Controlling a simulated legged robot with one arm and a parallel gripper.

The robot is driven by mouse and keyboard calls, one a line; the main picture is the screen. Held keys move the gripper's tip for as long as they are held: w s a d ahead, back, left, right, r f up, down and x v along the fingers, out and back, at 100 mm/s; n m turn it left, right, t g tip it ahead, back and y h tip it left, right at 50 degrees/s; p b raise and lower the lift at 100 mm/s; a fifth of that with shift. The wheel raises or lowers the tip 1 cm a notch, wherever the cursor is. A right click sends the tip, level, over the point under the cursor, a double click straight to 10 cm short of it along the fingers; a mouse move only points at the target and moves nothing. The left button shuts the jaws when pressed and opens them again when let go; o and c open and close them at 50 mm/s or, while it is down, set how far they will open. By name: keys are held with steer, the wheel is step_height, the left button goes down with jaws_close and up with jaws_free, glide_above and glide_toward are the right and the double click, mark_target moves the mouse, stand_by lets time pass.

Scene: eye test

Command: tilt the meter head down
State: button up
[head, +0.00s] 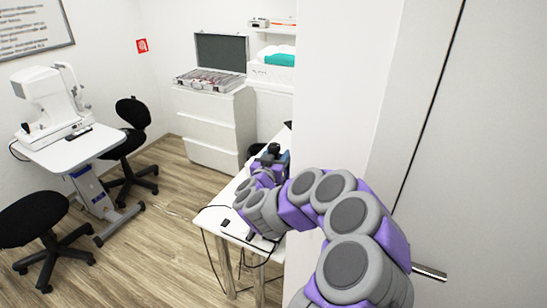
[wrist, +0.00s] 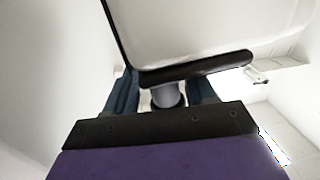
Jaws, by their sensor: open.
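In the wrist view a large white body with a black lower edge (wrist: 200,68) fills the top, very close. It may be the meter head, but I cannot tell for sure. A short grey cylinder (wrist: 167,94) shows below the edge. My gripper (wrist: 165,88) is open, with one dark blue finger on each side of the cylinder. I cannot tell whether they touch it. In the head view my gripper (head: 271,154) is small, above the white desk (head: 215,217) beside the wall. My arm and the wall hide most of what stands there.
A white door with a metal handle (head: 429,272) stands at the right, near my arm. A white instrument (head: 45,98) stands on a small table (head: 70,150) at the left, with black stools (head: 33,220) near it. A drawer cabinet (head: 214,125) bears an open case. The floor between is clear.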

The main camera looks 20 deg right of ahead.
steer(key=shift+d, duration=0.45)
steer(key=shift+a+r, duration=0.1)
steer(key=shift+a, duration=1.1)
steer(key=c, duration=0.6)
steer(key=shift+s+d, duration=0.1)
steer(key=c, duration=0.3)
steer(key=shift+s+d+r, duration=0.1)
steer(key=shift+d, duration=0.1)
jaws_close()
